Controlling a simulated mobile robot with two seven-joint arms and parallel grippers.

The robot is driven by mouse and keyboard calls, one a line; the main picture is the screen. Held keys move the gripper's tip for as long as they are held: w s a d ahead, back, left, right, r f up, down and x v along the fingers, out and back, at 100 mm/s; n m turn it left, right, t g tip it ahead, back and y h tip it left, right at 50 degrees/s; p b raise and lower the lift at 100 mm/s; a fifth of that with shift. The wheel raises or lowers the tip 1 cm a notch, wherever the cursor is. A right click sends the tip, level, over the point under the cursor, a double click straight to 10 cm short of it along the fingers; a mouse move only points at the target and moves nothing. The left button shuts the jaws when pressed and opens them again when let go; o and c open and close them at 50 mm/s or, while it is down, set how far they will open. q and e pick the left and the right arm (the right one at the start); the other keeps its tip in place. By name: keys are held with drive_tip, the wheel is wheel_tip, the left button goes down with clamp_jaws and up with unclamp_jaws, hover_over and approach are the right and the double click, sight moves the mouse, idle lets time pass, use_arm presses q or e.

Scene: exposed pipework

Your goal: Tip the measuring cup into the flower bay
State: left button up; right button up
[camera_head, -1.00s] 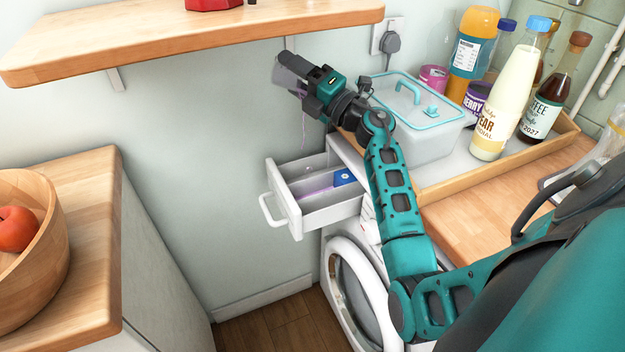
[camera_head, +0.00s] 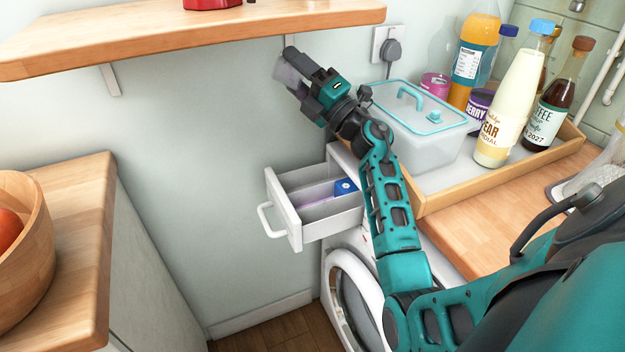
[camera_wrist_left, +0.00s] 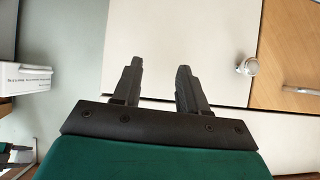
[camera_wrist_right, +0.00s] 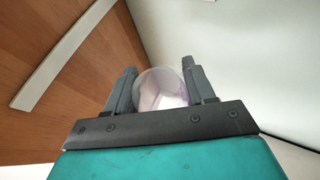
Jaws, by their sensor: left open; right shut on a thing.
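The clear, faintly purple measuring cup (camera_head: 288,73) is tilted high above the pulled-out drawer. My right gripper (camera_head: 299,72) is shut on it; in the right wrist view the cup (camera_wrist_right: 160,88) sits between the two fingers, with some purple inside. The white drawer (camera_head: 283,212) is open above the washing machine and has compartments. A blue part with a white flower mark (camera_head: 346,187) sits at its inner end. Purple (camera_head: 314,200) lies in the compartment beside it. No stream shows below the cup. My left gripper (camera_wrist_left: 158,75) is open and empty, seen only in the left wrist view.
A wooden shelf (camera_head: 190,40) is just above and left of the cup. A wooden tray (camera_head: 440,202) on the counter holds a lidded box (camera_head: 425,125) and several bottles, right of my right arm. A wooden bowl (camera_head: 25,240) stands on the left counter.

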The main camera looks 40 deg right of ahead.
drive_tip(key=shift+w+a+f+n+g+p, duration=0.15)
drive_tip(key=shift+n+g+p, duration=0.45)
drive_tip(key=shift+g+p, duration=0.35)
drive_tip(key=w+a+f+n+g+h, duration=0.1)
drive_tip(key=f+g+h, duration=0.1)
drive_tip(key=f+g, duration=0.2)
drive_tip(key=w+a+f+n+g+h+p, duration=0.1)
drive_tip(key=w+f+n+g+h, duration=0.1)
drive_tip(key=f+g, duration=0.3)
drive_tip(key=w+a+f+n+g+h, duration=0.1)
drive_tip(key=f+g, duration=0.4)
drive_tip(key=f, duration=0.6)
drive_tip(key=shift+w+a+f+n+h, duration=0.25)
drive_tip(key=shift+a+n+h, duration=0.25)
drive_tip(key=shift+h, duration=0.3)
drive_tip(key=shift+w+a+f+g, duration=0.15)
drive_tip(key=shift+w+g, duration=0.05)
drive_tip(key=shift+g, duration=0.35)
use_arm(q)
drive_tip(key=shift+d+r, duration=0.1)
drive_tip(key=shift+r, duration=2.15)
use_arm(e)
drive_tip(key=shift+w+a+r+g+h, duration=0.45)
drive_tip(key=shift+a+g+h, duration=0.1)
drive_tip(key=shift+g+h, duration=0.2)
